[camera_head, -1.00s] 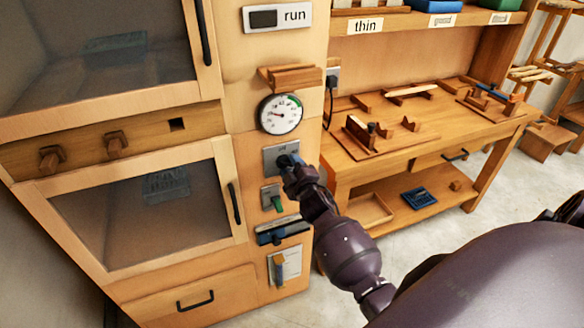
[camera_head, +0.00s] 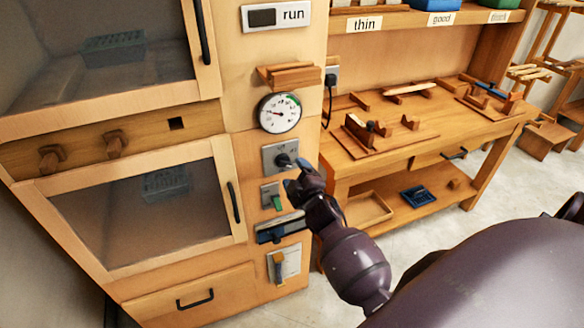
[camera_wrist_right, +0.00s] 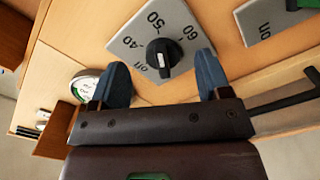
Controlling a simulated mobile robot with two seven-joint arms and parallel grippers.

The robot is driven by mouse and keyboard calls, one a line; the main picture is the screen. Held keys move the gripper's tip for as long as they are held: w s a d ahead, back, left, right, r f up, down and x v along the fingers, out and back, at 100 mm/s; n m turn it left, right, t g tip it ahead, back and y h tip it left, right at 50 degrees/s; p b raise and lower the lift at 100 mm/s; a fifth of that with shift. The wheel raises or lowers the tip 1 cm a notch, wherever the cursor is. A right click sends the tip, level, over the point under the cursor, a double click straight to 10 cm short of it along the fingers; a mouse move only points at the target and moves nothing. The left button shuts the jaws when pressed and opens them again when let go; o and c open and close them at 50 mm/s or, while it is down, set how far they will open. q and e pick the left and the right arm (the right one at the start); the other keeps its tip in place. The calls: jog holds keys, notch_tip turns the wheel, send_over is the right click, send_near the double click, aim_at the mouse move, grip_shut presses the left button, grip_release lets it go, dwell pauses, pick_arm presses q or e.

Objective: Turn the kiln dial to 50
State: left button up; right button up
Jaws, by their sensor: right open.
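The kiln dial is a grey plate (camera_head: 271,157) with a black knob (camera_head: 284,160) on the kiln's front post, below a round gauge. In the right wrist view the knob (camera_wrist_right: 162,54) has a white mark, and the plate carries off, 40, 50 and 60. The mark lies on the side of the knob away from the 50; its exact setting is hard to read. My right gripper (camera_head: 297,174) is open, with its blue fingers a little apart from the knob. In the wrist view the knob appears between the two fingers (camera_wrist_right: 161,60). My left gripper is out of view.
The round gauge (camera_head: 280,113) and a wooden ledge (camera_head: 289,77) sit above the dial. A green switch (camera_head: 276,202) and a dark blue-black fitting (camera_head: 281,228) are below. A workbench (camera_head: 410,130) with wooden parts stands to the right. Kiln door handles (camera_head: 234,202) stick out at left.

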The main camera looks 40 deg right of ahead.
jog(key=v, duration=0.7)
jog(key=shift+m, duration=0.3)
jog(key=s+a+f+m+g+y, duration=0.2)
jog(key=s+f, duration=0.4)
jog(key=s, duration=0.3)
jog(key=s+a+f+m+g+y, duration=0.2)
jog(key=s+a+f+m+g, duration=0.2)
jog(key=s, duration=0.6)
jog(key=a+f+m, duration=0.1)
jog(key=a+f, duration=0.1)
jog(key=a, duration=0.1)
jog(key=shift+s+a+f+m, duration=0.15)
jog(key=shift+a+f+m, duration=0.15)
jog(key=shift+m, duration=0.1)
